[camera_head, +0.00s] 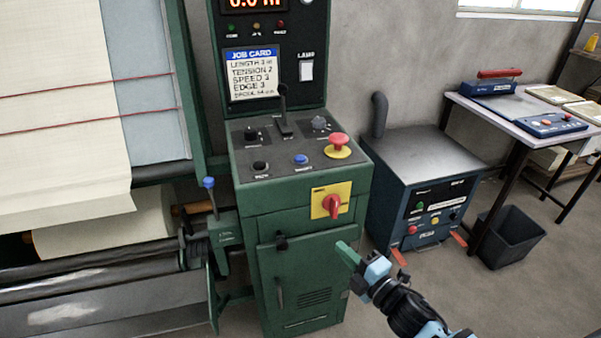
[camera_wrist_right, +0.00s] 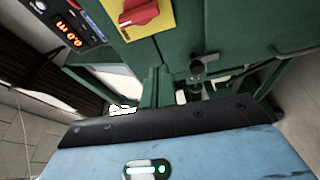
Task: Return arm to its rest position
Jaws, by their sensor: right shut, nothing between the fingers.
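My right gripper (camera_head: 348,254) is in the lower middle of the head view, its arm coming in from the lower right. Its green fingers are shut and empty, in front of the right side of the green control cabinet (camera_head: 262,222). Whether they touch the cabinet cannot be told. In the right wrist view, my gripper's blue body and black bar fill the bottom. The red rotary switch (camera_head: 332,205) on its yellow plate is above the gripper; it also shows in the right wrist view (camera_wrist_right: 138,12). My left gripper is not in view.
The cabinet's top has a red mushroom button (camera_head: 338,141), a blue button (camera_head: 301,159) and a black lever (camera_head: 283,108). A blue machine (camera_head: 418,190) stands behind the gripper, with a black bin (camera_head: 512,238) and table (camera_head: 492,108) farther right. Cloth rollers are left.

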